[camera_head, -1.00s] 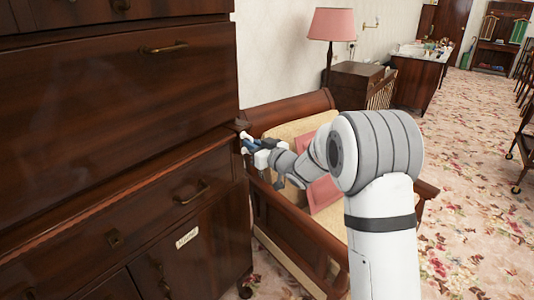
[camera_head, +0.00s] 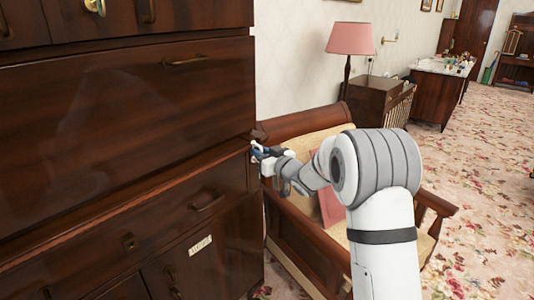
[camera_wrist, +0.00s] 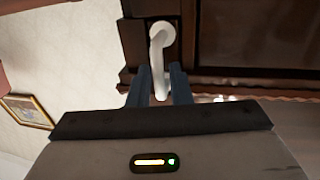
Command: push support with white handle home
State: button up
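The white handle (camera_wrist: 158,48) is a bent bar on a round white base, fixed to the dark wooden end of the support (camera_wrist: 132,38) in the wrist view. My gripper (camera_wrist: 160,82) has its two dark blue fingers close on both sides of the handle's free end and looks shut on it. In the head view my gripper (camera_head: 260,152) is at the right front edge of the dark cabinet (camera_head: 130,110), by the ledge between its upper and lower parts. The support is mostly hidden there.
A wooden armchair (camera_head: 315,125) with cream and pink cushions stands right behind and below my arm. A pink lamp (camera_head: 350,38) and small wooden cabinet (camera_head: 378,100) are beyond it. Flowered carpet (camera_head: 480,150) lies open to the right.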

jog(key=shift+s+a, duration=0.1)
jog(key=shift+a, duration=0.05)
jog(key=shift+f, duration=0.1)
jog(key=v, duration=0.7)
jog(key=shift+s+d, duration=0.2)
jog(key=shift+d, duration=0.2)
